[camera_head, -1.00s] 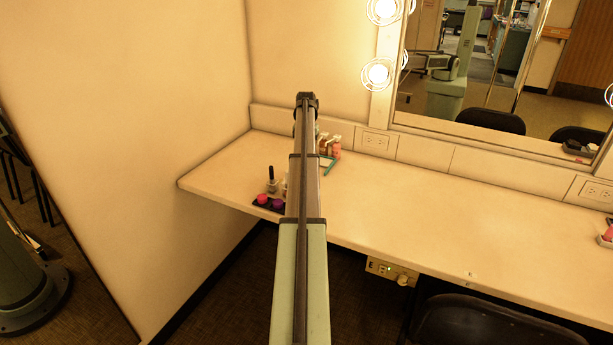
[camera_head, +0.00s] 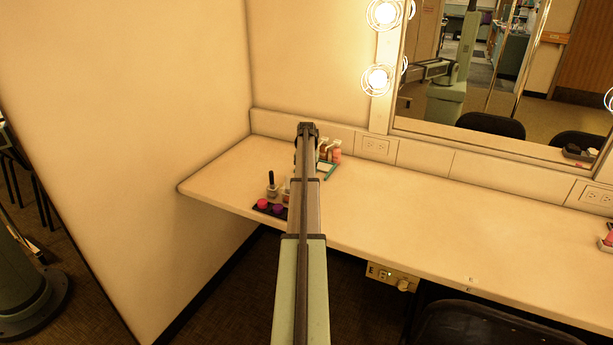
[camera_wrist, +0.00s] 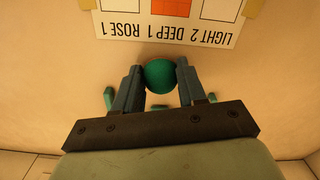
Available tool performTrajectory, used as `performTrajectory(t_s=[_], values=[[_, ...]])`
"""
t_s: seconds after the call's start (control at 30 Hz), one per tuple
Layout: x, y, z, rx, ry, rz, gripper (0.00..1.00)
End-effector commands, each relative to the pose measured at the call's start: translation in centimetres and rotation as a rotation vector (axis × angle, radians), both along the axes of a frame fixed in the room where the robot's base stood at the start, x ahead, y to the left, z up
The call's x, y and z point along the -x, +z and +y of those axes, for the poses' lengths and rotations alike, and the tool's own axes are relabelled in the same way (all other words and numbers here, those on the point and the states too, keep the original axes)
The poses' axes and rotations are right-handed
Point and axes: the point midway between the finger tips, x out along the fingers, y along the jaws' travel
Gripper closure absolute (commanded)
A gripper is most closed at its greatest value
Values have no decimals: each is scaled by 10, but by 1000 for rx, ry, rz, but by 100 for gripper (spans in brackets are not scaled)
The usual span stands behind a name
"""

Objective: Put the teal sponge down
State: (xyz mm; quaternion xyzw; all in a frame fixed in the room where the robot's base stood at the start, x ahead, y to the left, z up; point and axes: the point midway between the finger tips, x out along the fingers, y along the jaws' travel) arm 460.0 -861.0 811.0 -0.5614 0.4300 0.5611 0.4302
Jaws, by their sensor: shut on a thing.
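The teal sponge (camera_wrist: 161,75) is a small round shape in the wrist view. My gripper (camera_wrist: 160,80) is shut on it, with one dark finger on each side. The sponge is over the cream counter (camera_wrist: 60,60); I cannot tell whether it touches the surface. A white card (camera_wrist: 185,38) with an orange square and upside-down print, "ROSE 1 DEEP 1 LIGHT 2", lies just beyond the sponge. In the head view my arm hides the gripper and the sponge.
Small bottles (camera_head: 336,151) stand by the back ledge, right of my arm's end. A dark tray with red and purple pots (camera_head: 270,207) and a dark-topped bottle (camera_head: 271,184) are left of my arm. Small teal pieces (camera_wrist: 108,97) show near the fingers.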

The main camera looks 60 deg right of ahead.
Motion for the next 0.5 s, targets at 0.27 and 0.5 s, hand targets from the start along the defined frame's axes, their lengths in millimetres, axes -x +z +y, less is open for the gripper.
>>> performTrajectory(t_s=[0.27,0.5], values=[[0,-2,0,0,0,0,84],[0,-2,0,0,0,0,37]])
